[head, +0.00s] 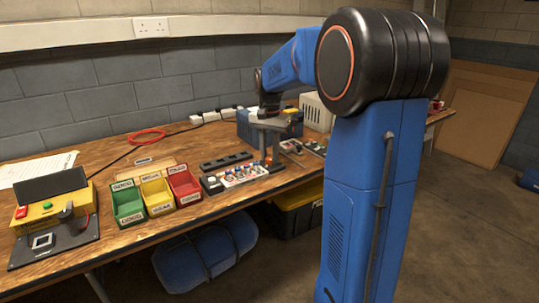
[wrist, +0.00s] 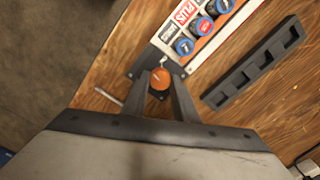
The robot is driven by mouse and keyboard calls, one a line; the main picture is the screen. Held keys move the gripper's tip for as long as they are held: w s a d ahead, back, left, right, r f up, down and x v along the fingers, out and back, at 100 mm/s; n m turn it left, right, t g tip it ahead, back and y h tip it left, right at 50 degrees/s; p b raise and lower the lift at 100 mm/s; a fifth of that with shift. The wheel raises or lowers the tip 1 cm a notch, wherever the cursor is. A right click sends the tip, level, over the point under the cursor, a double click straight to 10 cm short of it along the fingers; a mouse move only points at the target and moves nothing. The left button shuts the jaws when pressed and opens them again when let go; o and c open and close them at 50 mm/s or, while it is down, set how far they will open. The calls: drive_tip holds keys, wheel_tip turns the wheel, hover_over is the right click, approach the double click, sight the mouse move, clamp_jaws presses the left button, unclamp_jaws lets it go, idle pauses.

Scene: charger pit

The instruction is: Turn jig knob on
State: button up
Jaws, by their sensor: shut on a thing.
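An orange round knob (wrist: 160,79) sits at the end of a white tray (wrist: 205,45) that holds several blue-and-red capped cells, with dark plate around it. My gripper (wrist: 161,76) reaches down over the knob, with one dark finger on each side of it, shut on it. In the head view my gripper (head: 271,160) is low over the right end of the same tray (head: 246,180). There the fingers hide most of the knob. The knob's pointer or on/off marks are too small to read.
A dark slotted block (wrist: 252,65) lies beside the tray. Green (head: 128,208), yellow (head: 157,196) and red (head: 184,186) bins stand to its left. A yellow box (head: 50,206) with buttons is at far left. A blue case (head: 250,124) stands behind my gripper.

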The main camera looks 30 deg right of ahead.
sight(270, 158)
drive_tip(key=m, duration=0.5)
drive_tip(key=shift+m, duration=2.5)
drive_tip(key=o, duration=1.1)
drive_tip(key=shift+c, duration=0.2)
drive_tip(key=shift+r, duration=0.15)
wheel_tip(270, 158, up, 17)
drive_tip(key=shift+r, duration=0.1)
